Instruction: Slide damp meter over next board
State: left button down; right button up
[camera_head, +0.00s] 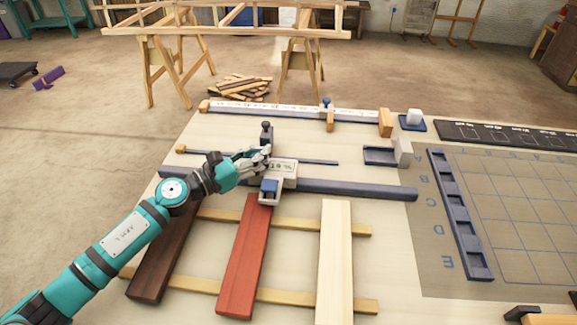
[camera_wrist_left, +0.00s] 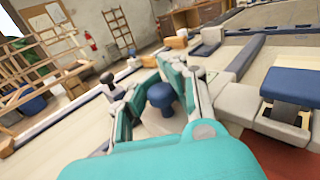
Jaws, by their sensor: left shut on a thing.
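The damp meter (camera_head: 284,172) is a pale grey unit with a small display and a blue block, mounted on a long dark blue rail (camera_head: 350,190). Its front end is over the far end of the red board (camera_head: 243,255). The dark brown board (camera_head: 163,255) lies left of it and the cream board (camera_head: 335,250) right. My left gripper (camera_head: 262,158) is at the meter's left side, shut on its knob; the wrist view shows the blue knob (camera_wrist_left: 160,96) between the fingers (camera_wrist_left: 163,108). The meter's grey body also shows there (camera_wrist_left: 272,122). My right gripper is not in view.
Two light wooden strips (camera_head: 290,297) lie under the boards. Behind the rail are a thin rod (camera_head: 315,161) and a white scale (camera_head: 280,109) with a slider. A dark slotted rack (camera_head: 460,215) and a grid mat (camera_head: 520,200) are at the right.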

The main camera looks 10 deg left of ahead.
pick_arm(q)
jog(key=shift+s+a+f+g+b, duration=0.2)
jog(key=shift+a+f+b, duration=0.15)
jog(key=shift+a, duration=0.3)
jog(key=shift+s+a+f+g+b, duration=0.15)
jog(key=shift+a+f+b, duration=0.15)
jog(key=shift+a, duration=0.3)
jog(key=shift+a+r, duration=0.1)
jog(key=shift+r, duration=0.1)
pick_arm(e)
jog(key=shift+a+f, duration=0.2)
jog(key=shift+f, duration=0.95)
pick_arm(q)
jog(key=c, duration=1.1)
grip_release()
jog(key=shift+s+a+r, duration=0.2)
jog(key=shift+s+r, duration=0.05)
jog(key=shift+r, duration=0.05)
jog(key=shift+c, duration=0.2)
jog(key=shift+w, duration=0.15)
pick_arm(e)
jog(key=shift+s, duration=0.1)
pick_arm(q)
jog(key=shift+a, duration=0.1)
jog(key=v, duration=1.2)
jog(key=shift+f, duration=0.15)
